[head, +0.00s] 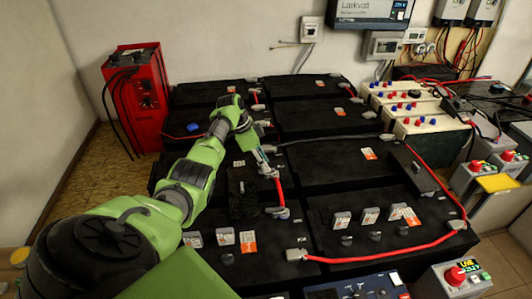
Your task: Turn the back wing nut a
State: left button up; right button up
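My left arm reaches in from the lower left over the black batteries. Its gripper (265,163) points down at the back end of a short red cable (280,190), beside the inner edge of a left-hand battery. The fingers are small and dark here, and I cannot tell whether they are open or touching anything. The back wing nut is not clearly visible; the gripper covers that spot. The front end of the cable meets a grey terminal (278,212) on the nearer battery. My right gripper is not in view.
Several black batteries fill the middle, linked by red cables (385,257). A red charger box (138,98) stands at the back left. White boxes with coloured knobs (415,110) are at the right. A blue panel (358,287) lies at the front edge. Wooden floor shows at the left.

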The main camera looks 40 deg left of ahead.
pick_arm(q)
jog(key=v, duration=0.9)
jog(key=shift+r, duration=0.25)
jog(key=shift+s+a, duration=0.1)
